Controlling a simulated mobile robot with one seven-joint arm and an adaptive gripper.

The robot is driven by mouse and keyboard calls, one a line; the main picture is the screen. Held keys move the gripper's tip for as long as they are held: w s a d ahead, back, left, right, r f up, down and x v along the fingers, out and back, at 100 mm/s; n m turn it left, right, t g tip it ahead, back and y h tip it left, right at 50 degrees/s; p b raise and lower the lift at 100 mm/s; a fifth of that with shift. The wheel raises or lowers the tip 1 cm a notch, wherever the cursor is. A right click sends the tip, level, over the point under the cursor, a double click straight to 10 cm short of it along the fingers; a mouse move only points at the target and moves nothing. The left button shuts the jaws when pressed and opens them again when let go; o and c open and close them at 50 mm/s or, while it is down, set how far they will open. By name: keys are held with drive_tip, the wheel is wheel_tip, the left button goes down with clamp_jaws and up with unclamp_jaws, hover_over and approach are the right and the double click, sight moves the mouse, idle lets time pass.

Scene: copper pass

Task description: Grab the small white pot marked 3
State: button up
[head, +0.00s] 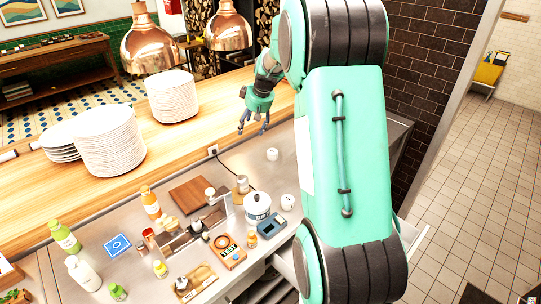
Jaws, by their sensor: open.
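Two small white pots stand on the grey counter in the head view. One small white pot (273,154) is at the back, near the wooden shelf. The other small white pot (287,202) is nearer, right of a larger white lidded pot (257,209). Dark marks show on the small pots, but I cannot read a number on either. My gripper (252,130) is open and empty, pointing down above the shelf's front edge, up and left of the back small pot and apart from it. My green arm covers the counter to the right.
Two copper lamps (151,48) hang over the wooden shelf (190,129), which bears white plate stacks (108,142). Bottles, a cutting board (190,195), a blue scale-like device (271,226) and small jars crowd the counter's front left. The counter around the back pot is clear.

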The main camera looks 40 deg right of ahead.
approach(273, 151)
drive_tip(key=s+v, duration=0.1)
drive_tip(key=v, duration=0.3)
drive_tip(key=shift+w+a+f, duration=0.3)
drive_tip(key=shift+f, duration=0.15)
drive_tip(key=shift+x, duration=4.2)
drive_tip(key=shift+w, duration=0.1)
drive_tip(key=shift+b+x, duration=0.45)
drive_tip(key=shift+x, duration=2.1)
drive_tip(key=shift+w+d, duration=0.1)
drive_tip(key=shift+w, duration=0.05)
drive_tip(key=c, duration=1.2)
